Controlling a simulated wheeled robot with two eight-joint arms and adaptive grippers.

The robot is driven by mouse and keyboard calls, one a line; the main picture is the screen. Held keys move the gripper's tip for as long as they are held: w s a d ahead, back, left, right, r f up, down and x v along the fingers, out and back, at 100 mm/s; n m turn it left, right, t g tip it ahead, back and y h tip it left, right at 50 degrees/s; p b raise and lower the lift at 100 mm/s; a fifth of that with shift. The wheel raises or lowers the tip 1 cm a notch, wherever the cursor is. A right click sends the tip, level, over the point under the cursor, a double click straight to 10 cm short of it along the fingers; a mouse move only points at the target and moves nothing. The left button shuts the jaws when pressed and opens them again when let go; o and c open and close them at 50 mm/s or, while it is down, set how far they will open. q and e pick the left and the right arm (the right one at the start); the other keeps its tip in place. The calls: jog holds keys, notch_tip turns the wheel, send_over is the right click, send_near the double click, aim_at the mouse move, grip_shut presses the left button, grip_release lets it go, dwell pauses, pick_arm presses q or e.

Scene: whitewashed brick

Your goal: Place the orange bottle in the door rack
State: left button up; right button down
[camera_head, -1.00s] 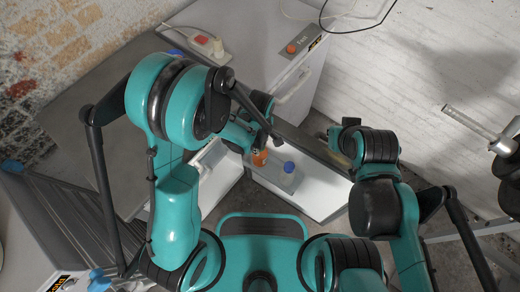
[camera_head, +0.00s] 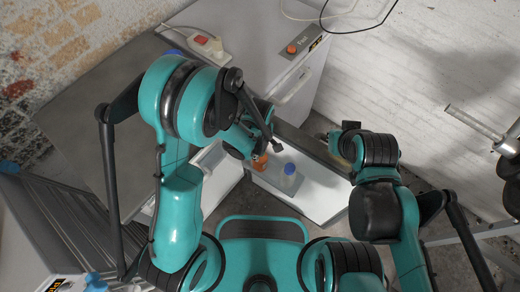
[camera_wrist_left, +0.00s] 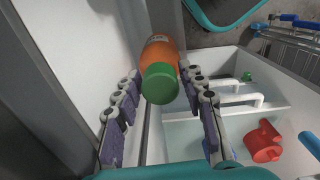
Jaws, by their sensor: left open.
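The orange bottle (camera_wrist_left: 162,52) has a green cap and lies between the spread fingers of my left gripper (camera_wrist_left: 161,76) in the left wrist view. I cannot tell whether either finger touches it. In the head view the orange bottle (camera_head: 261,161) is partly hidden by my left gripper (camera_head: 264,146), at the inner side of the open white door. The door rack (camera_head: 271,176) runs along that door. What lies under the orange bottle is hidden. My right arm's end (camera_head: 349,135) is right of the door, and its fingers are not clear.
A blue-capped bottle (camera_head: 290,179) stands at the door rack, just right of the orange bottle. A red mug (camera_wrist_left: 263,142) is in a white bin-like space in the wrist view. A power strip (camera_head: 207,44) and an orange-button box (camera_head: 299,46) are on top surfaces.

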pick_arm(q)
notch_tip(320, 180, up, 12)
jog(key=p, duration=0.5)
jog(key=s+a+r+m+t, duration=0.3)
jog(key=a+r+m, duration=0.3)
jog(key=a+r, duration=0.2)
jog(key=s+a+r+m+t, duration=0.3)
jog(key=a+r+m+t, duration=0.1)
jog(key=a+r, duration=0.4)
jog(key=shift+s+r+m, duration=0.2)
jog(key=shift+r+m, duration=0.65)
jog(key=shift+m, duration=0.05)
